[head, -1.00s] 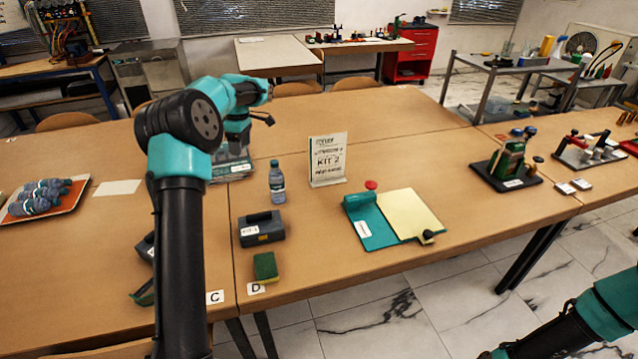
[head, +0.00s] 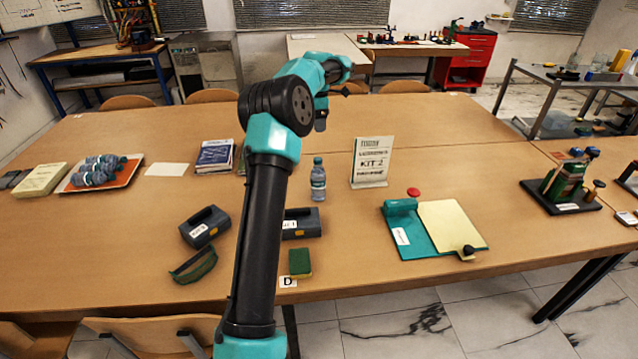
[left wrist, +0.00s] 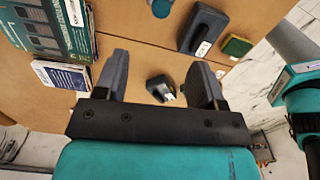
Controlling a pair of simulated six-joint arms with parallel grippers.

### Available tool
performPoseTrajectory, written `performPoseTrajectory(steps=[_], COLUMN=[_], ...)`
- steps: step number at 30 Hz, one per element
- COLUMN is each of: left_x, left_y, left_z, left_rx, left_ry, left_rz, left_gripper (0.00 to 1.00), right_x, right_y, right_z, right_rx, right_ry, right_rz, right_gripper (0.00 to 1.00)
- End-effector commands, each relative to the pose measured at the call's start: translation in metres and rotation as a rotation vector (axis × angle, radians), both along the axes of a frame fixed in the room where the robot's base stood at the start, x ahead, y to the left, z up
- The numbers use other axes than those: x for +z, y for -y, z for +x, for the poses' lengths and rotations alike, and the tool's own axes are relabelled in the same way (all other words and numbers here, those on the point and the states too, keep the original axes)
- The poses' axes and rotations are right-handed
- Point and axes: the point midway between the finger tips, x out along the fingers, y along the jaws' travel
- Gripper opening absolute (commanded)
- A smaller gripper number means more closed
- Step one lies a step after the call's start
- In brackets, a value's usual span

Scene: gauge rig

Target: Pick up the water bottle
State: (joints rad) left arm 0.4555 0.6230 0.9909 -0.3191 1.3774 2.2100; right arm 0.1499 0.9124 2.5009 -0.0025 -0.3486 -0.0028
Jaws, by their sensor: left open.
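The water bottle (head: 318,182), clear with a blue cap and a label, stands upright on the wooden table, left of the white KIT 2 sign. My left gripper (head: 335,102) is above and behind it in the picture, apart from it. In the left wrist view the gripper (left wrist: 161,82) is open, with nothing held between its fingers. A round blue shape at that view's top edge may be the bottle, but it is cut off. My right gripper is not in view.
The KIT 2 sign (head: 372,162) stands close right of the bottle. Dark cases (head: 204,226) (head: 301,223) and a green-yellow sponge (head: 300,262) lie nearer the front edge. A teal clipboard (head: 408,236) is to the right. Books (head: 215,156) and an orange tray (head: 72,188) lie left.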

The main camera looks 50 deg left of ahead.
Motion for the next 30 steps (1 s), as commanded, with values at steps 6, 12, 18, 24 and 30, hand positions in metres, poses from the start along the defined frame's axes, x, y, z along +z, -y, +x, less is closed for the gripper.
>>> performPoseTrajectory(steps=[6, 12, 18, 24, 30], left_x=[-0.038, -0.071, -0.101, -0.109, -0.109], left_y=[0.0, 0.0, 0.0, 0.0, 0.0], left_z=[-0.001, -0.001, -0.001, -0.001, 0.0], left_rx=[-0.001, -0.001, -0.001, -0.001, -0.001], left_ry=[-0.005, -0.003, -0.003, -0.001, -0.001], left_rz=[-0.003, -0.002, -0.001, 0.0, 0.0], left_gripper=[0.64, 0.64, 0.64, 0.64, 0.64], right_x=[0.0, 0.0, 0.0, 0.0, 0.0], right_y=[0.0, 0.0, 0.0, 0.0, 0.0], right_z=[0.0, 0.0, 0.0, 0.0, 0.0], right_rx=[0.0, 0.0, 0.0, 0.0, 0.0], right_ry=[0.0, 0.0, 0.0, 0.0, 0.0], right_rz=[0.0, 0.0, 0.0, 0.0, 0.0], right_gripper=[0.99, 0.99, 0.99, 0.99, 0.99])
